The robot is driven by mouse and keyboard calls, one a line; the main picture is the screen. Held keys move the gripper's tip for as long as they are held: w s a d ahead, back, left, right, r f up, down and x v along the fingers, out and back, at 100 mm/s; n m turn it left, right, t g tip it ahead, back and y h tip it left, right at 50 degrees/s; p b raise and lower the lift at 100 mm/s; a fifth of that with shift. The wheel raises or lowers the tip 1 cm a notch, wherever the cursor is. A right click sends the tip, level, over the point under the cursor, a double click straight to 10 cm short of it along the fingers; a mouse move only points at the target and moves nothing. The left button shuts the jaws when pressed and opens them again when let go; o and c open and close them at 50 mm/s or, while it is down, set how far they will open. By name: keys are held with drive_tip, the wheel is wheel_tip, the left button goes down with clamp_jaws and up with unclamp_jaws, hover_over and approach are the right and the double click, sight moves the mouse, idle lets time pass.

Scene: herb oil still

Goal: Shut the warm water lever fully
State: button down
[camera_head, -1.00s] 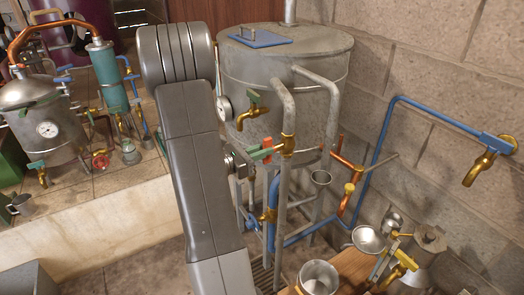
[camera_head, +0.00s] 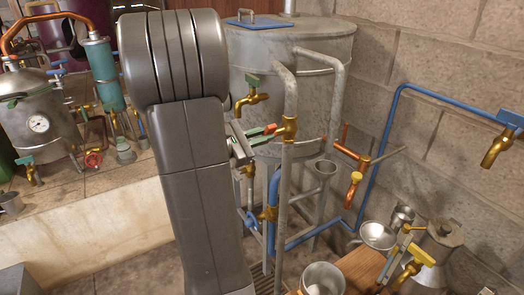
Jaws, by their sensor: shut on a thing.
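The warm water lever (camera_head: 271,129) is a thin handle with red on it, on a brass valve (camera_head: 289,128) on the grey standpipe in front of the big metal tank (camera_head: 290,85). It points left from the valve. My gripper (camera_head: 262,134) comes from the left, behind my large grey arm link, and is shut on the lever. The fingers partly cover the handle, so its exact angle is hard to tell.
A brass tap (camera_head: 250,97) sits just above my gripper. An orange pipe with a brass tap (camera_head: 354,186) stands right. A blue wall pipe (camera_head: 385,130) runs along the brick wall. A wooden bench (camera_head: 362,268) holds metal cups.

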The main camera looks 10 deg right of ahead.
drive_tip(key=m+b, duration=0.3)
drive_tip(key=b, duration=0.3)
drive_tip(key=f+m+b, duration=0.1)
drive_tip(key=m+b, duration=0.3)
drive_tip(key=b, duration=0.2)
drive_tip(key=m+b, duration=0.3)
drive_tip(key=b, duration=0.3)
drive_tip(key=shift+s+d+f+m, duration=0.1)
drive_tip(key=shift+s+f+m, duration=0.1)
drive_tip(key=shift+m, duration=0.1)
drive_tip(key=m+b, duration=0.1)
drive_tip(key=b, duration=0.1)
drive_tip(key=shift+r+m+b, duration=0.15)
drive_tip(key=shift+m+b, duration=0.2)
drive_tip(key=shift+m, duration=0.05)
drive_tip(key=shift+r, duration=0.1)
drive_tip(key=c, duration=1.5)
unclamp_jaws()
drive_tip(key=shift+o, duration=0.2)
